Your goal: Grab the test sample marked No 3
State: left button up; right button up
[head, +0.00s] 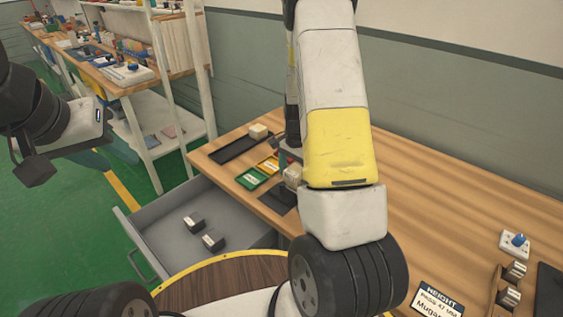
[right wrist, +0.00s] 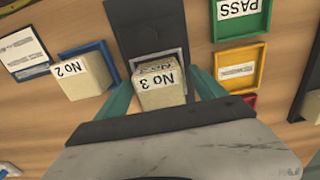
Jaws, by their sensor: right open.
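The sample block marked No 3 (right wrist: 158,96) is a cream block with a white label, at the middle of the right wrist view. It stands at the front end of a dark grey plate (right wrist: 145,30). My right gripper (right wrist: 162,82) is open, with one teal finger on each side of the block. Whether the fingers touch it I cannot tell. In the head view my right arm hides most of this spot. A block marked No 2 (right wrist: 85,75) stands left of No 3. My left gripper (head: 38,168) is at the left of the head view, away from the table; its jaws are unclear.
A green PASS tray (right wrist: 240,30) and a yellow tray (right wrist: 238,72) lie right of the block. A grey drawer (head: 155,235) stands open with two small blocks (head: 213,242) in it. A height sign (head: 437,302) and a blue-knobbed switch (head: 516,242) are at the right.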

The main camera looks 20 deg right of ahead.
jog(key=c, duration=1.6)
